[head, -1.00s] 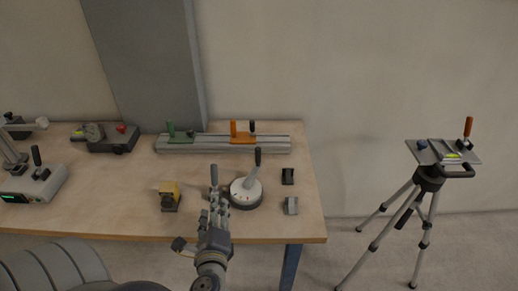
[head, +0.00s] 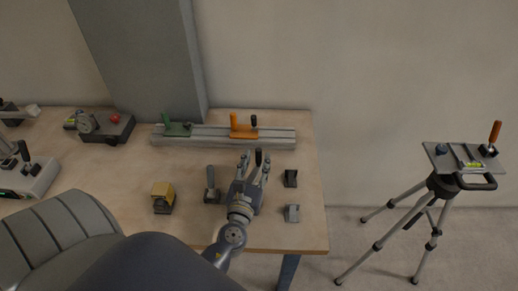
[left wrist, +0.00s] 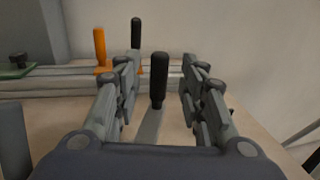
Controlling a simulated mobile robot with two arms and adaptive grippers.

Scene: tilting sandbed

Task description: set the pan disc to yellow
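The black-tipped lever (head: 258,157) of the round white disc on the table stands upright near the front right; the disc under it is now hidden by my left gripper (head: 256,168). In the left wrist view the lever's black handle (left wrist: 158,80) stands between the two sets of fingers, apart from both. My left gripper (left wrist: 158,100) is open around the handle and holds nothing. No yellow mark on the disc can be made out. My right gripper is not in view.
A dark upright handle (head: 211,185) and a yellow-topped block (head: 162,196) stand left of my left gripper. Two small dark and grey blocks (head: 291,178) sit to its right. A rail with an orange clamp (head: 243,128) lies behind. A tripod (head: 440,188) stands right of the table.

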